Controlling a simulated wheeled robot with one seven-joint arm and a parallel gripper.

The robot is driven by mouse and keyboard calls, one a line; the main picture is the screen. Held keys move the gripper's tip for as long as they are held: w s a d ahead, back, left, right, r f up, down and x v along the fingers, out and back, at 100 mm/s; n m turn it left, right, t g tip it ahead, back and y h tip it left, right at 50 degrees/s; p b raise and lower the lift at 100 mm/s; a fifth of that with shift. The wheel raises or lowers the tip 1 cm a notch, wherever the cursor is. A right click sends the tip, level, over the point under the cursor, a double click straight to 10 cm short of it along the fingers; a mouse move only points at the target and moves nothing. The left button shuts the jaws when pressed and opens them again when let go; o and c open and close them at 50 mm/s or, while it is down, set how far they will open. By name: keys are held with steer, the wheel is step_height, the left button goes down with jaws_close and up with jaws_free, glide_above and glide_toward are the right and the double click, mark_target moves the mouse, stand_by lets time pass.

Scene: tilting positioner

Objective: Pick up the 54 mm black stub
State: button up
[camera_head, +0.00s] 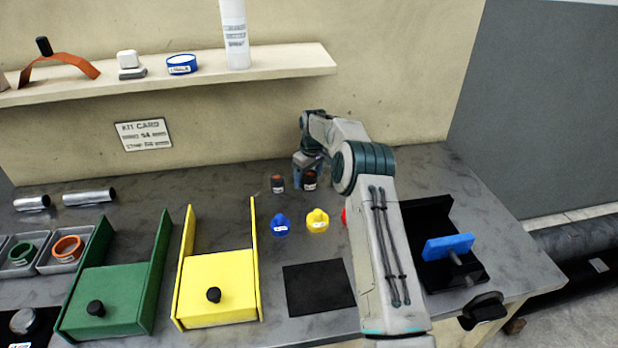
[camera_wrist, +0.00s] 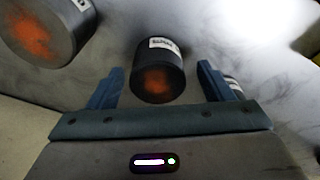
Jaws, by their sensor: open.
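Two short black stubs with reddish-orange end faces stand near the back of the bench in the head view: a left one (camera_head: 278,184) and a right one (camera_head: 310,180). My gripper (camera_head: 310,172) is at the right one. In the wrist view my gripper (camera_wrist: 161,68) is open, with one blue finger on each side of a black stub (camera_wrist: 158,72) carrying a white label; a gap shows on both sides. Another black stub (camera_wrist: 48,30) is at the upper left, outside the fingers. The label print is too small to read, so I cannot tell which is 54 mm.
A blue knob piece (camera_head: 281,225) and a yellow one (camera_head: 317,221) stand in front of the stubs; a red piece (camera_head: 345,216) is partly hidden by my arm. Green (camera_head: 115,295) and yellow (camera_head: 215,285) fixtures stand left. A shelf (camera_head: 290,62) overhangs behind. A dark mat (camera_head: 318,288) lies bare.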

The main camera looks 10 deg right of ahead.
steer(key=shift+w+f, duration=0.1)
steer(key=shift+f, duration=0.7)
steer(key=c, duration=1.2)
steer(key=shift+r, duration=0.1)
steer(key=c, duration=0.3)
steer(key=shift+c, duration=0.2)
